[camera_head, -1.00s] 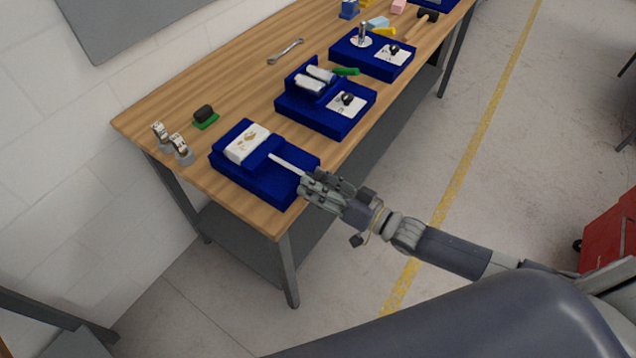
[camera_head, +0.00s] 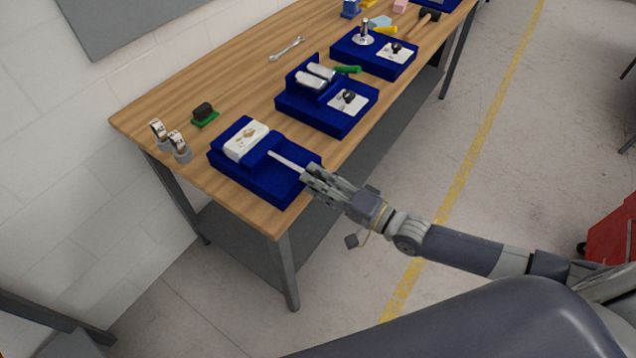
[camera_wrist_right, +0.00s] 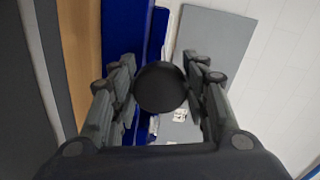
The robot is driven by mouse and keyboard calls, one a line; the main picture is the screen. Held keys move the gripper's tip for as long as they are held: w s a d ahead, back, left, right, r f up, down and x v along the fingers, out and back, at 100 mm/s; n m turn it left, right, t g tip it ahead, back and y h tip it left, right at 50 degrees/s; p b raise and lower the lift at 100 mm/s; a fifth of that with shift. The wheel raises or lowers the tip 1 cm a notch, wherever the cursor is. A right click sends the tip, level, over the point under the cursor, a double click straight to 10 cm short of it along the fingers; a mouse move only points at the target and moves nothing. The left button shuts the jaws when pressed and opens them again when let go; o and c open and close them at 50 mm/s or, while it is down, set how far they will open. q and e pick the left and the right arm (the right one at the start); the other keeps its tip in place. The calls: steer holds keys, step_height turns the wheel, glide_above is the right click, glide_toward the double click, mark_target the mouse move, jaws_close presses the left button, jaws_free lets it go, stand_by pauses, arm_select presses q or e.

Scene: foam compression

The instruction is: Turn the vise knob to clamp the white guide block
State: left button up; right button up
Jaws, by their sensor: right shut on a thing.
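The blue vise (camera_head: 262,182) sits at the near corner of the wooden bench. The white guide block (camera_head: 246,142), with brownish marks on its top, rests in the blue vise body. A thin pale rod (camera_head: 287,161) runs from the vise toward my right gripper (camera_head: 312,180). In the right wrist view, the round black vise knob (camera_wrist_right: 160,87) lies between the fingers of my right gripper (camera_wrist_right: 159,76), which is shut on it. In the head view the fingers hide the knob. My left gripper is not in view.
Other blue fixtures (camera_head: 318,123) stand farther along the bench. Two small metal parts (camera_head: 180,148) and a dark block on a green base (camera_head: 204,114) are left of the vise. A wrench (camera_head: 287,49) lies behind.

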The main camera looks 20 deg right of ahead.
steer(key=shift+m, duration=0.6)
steer(key=o, duration=1)
steer(key=v, duration=1.2)
